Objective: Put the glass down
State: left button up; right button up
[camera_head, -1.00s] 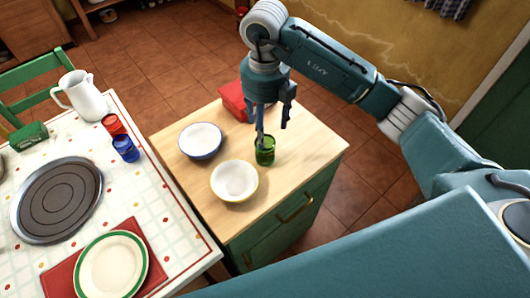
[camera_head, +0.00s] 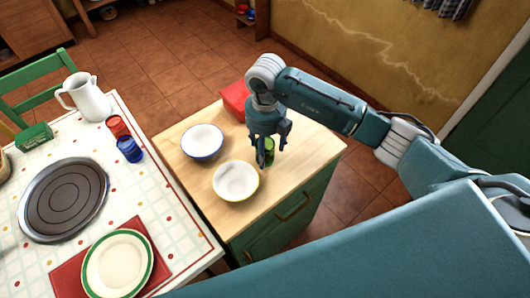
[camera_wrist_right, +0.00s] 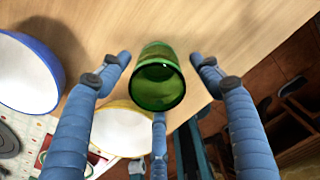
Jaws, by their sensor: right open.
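A green glass (camera_head: 269,152) stands on the light wooden top (camera_head: 298,150) of a small green cabinet, just right of a yellow-rimmed bowl. My right gripper (camera_head: 272,147) is over the glass and open; its fingers partly hide the glass in the head view. In the right wrist view the glass (camera_wrist_right: 158,80) stands between the spread blue fingers of my right gripper (camera_wrist_right: 161,68). Gaps show between the glass and the two side fingers. Whether the third finger touches it I cannot tell. My left gripper is not in view.
The yellow-rimmed bowl (camera_head: 236,181) and a blue-rimmed bowl (camera_head: 202,141) stand close on the left. A red box (camera_head: 234,98) is at the back of the top. A table (camera_head: 170,225) with a plate, a jug and cups stands at the left. The cabinet top's right side is clear.

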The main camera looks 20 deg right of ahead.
jog(key=c, duration=1.4)
jog(key=shift+c, duration=0.2)
jog(key=shift+r, duration=0.1)
notch_tip(320, 180, up, 20)
jog(key=b, duration=0.2)
jog(key=s+d+f+m, duration=0.1)
jog(key=s+m, duration=0.6)
jog(key=m, duration=1)
jog(key=s+d+f+m, duration=0.1)
jog(key=s+f+m, duration=0.3)
jog(key=m, duration=1.4)
jog(key=s, duration=0.3)
jog(key=shift+s+f+m, duration=0.2)
jog(key=shift+m, duration=0.1)
